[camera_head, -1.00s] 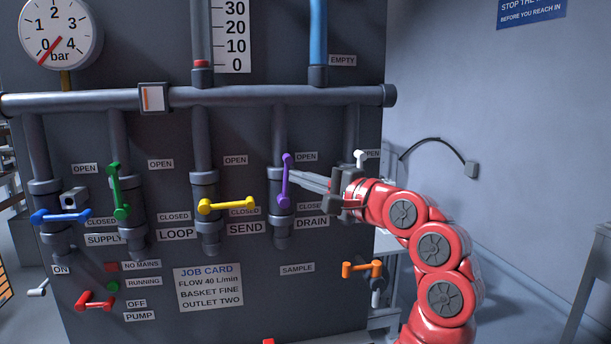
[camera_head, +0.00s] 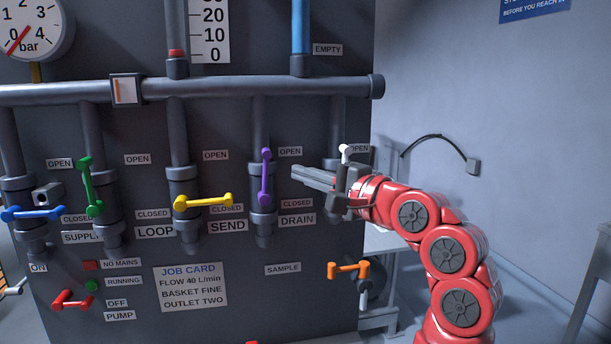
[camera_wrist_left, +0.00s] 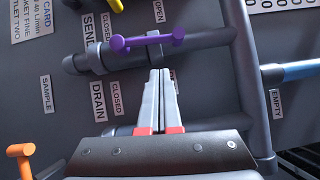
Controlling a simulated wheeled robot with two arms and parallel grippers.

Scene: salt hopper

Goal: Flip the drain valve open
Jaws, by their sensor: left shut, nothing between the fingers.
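The drain valve's purple handle (camera_head: 265,178) stands upright on its pipe, its upper end level with the OPEN label (camera_head: 289,151) and above the CLOSED label (camera_head: 297,204). In the left wrist view the purple handle (camera_wrist_left: 142,42) lies just beyond the fingertips. My left gripper (camera_head: 295,173) is to the right of the handle, with a visible gap between them. Its fingers are together and empty, also in the left wrist view (camera_wrist_left: 160,72). The DRAIN label (camera_head: 297,220) is below. My right gripper is not in view.
The yellow send handle (camera_head: 205,201) lies sideways left of the drain valve. The green handle (camera_head: 88,185) stands upright. A white handle (camera_head: 345,152) shows behind my gripper, and an orange sample handle (camera_head: 348,270) is below it.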

